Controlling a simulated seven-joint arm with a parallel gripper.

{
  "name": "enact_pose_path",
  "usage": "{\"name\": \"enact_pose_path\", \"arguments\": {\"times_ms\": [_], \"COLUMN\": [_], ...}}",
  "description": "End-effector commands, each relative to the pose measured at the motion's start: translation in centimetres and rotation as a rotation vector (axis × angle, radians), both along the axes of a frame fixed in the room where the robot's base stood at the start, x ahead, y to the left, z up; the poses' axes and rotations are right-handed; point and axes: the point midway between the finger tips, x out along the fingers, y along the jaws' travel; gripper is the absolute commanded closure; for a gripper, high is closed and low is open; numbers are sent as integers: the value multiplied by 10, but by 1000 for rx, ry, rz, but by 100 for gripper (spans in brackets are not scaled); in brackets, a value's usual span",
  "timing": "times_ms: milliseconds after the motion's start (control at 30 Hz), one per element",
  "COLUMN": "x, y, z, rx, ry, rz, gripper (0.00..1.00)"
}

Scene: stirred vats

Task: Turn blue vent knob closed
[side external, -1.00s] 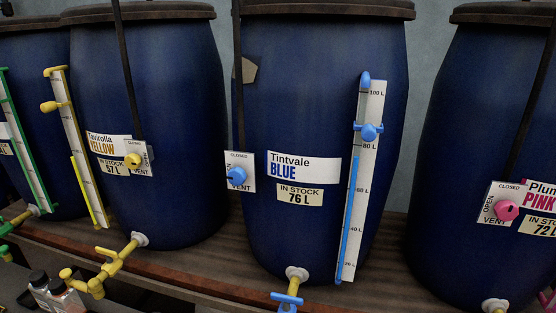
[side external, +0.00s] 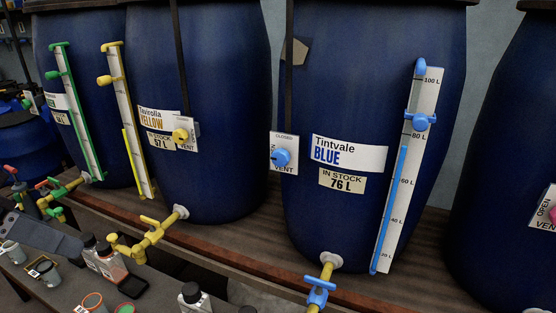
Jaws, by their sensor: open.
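The blue vent knob (side external: 281,157) sits on a small white plate (side external: 290,142) on the left side of the blue vat (side external: 350,90) labelled Tintvale BLUE. The plate reads CLOSED along its top and VENT at its bottom, with OPEN partly covered at the left. The knob is small here, and I cannot tell which way it points. Nothing touches it in this view. My gripper is not in view.
A black strap hangs above the knob. A gauge with a blue slider (side external: 419,122) is at the vat's right, and a blue-handled tap (side external: 320,290) is below. A yellow vent knob (side external: 180,135) is on the vat to the left. Bottles (side external: 194,296) and cups stand in front.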

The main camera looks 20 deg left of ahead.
Motion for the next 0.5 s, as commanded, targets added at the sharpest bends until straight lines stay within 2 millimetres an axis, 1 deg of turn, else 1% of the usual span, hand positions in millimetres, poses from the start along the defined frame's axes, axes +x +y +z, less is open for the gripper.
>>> {"name": "enact_pose_path", "arguments": {"times_ms": [33,67,100,167,200,267,300,400,467,500], "x": [34,60,97,152,186,233,259,306,321,327], "y": [-11,-19,-30,-44,-53,-65,-73,-95,-109,-119], "z": [2,4,5,-1,-8,-22,-32,-55,-62,-64], "rx": [-49,-83,-125,-166,-176,-167,-148,-71,-24,0], "ry": [-28,-59,-107,-187,-244,-341,-414,-620,-742,-817], "rz": [-6,1,20,62,94,136,158,168,146,123], "gripper": [41,41,41,41,41,41,41,41,41,41]}}
